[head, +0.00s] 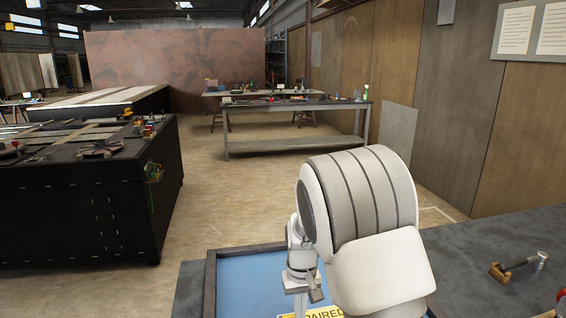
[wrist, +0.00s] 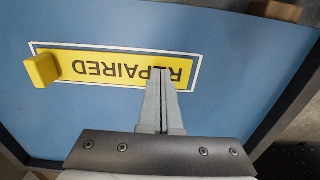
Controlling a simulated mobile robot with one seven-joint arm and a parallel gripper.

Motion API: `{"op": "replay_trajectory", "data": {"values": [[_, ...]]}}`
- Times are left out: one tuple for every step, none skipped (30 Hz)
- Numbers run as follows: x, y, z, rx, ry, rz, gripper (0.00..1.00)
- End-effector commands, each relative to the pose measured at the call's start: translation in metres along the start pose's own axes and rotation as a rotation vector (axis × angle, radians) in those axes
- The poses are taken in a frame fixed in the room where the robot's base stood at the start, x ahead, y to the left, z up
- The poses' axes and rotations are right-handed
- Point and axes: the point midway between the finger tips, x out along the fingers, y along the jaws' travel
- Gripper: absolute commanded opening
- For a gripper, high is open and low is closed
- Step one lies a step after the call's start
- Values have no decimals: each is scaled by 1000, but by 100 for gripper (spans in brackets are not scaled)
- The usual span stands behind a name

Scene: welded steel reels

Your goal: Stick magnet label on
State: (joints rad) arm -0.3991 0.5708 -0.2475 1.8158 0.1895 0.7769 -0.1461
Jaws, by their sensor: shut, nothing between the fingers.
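The yellow magnet label (wrist: 112,67) reads REPAIRED, upside down in the wrist view. It lies flat on the blue panel (wrist: 60,120), inside a white outlined rectangle (wrist: 33,47). A raised yellow tab (wrist: 42,70) stands at its left end. My gripper (wrist: 160,72) is shut and empty, with its fingertips over the right part of the label, covering some of it. I cannot tell whether they touch it. In the head view only a piece of the label (head: 322,313) shows at the bottom edge; my arm hides the rest.
The panel has a raised dark frame (head: 211,285) and sits on a dark bench (head: 480,245). A hammer (head: 512,266) lies on the bench at right. A black worktable (head: 70,215) stands at left and a grey table (head: 290,106) further back, with open floor between.

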Motion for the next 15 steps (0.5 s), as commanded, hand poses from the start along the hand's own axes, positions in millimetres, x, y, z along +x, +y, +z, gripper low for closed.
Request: {"op": "replay_trajectory", "data": {"values": [[1, 0, 1, 0, -2, 0, 0], [1, 0, 1, 0, -2, 0, 0], [1, 0, 1, 0, -2, 0, 0], [1, 0, 1, 0, -2, 0, 0], [1, 0, 1, 0, -2, 0, 0], [1, 0, 1, 0, -3, 0, 0], [2, 0, 1, 0, -3, 0, 0], [2, 0, 1, 0, -3, 0, 0], [2, 0, 1, 0, -3, 0, 0], [2, 0, 1, 0, -3, 0, 0], [1, 0, 1, 0, -3, 0, 0], [1, 0, 1, 0, -3, 0, 0], [0, 0, 1, 0, -3, 0, 0], [-2, 0, 1, 0, -3, 0, 0], [-4, 0, 1, 0, -3, 0, 0]]}}
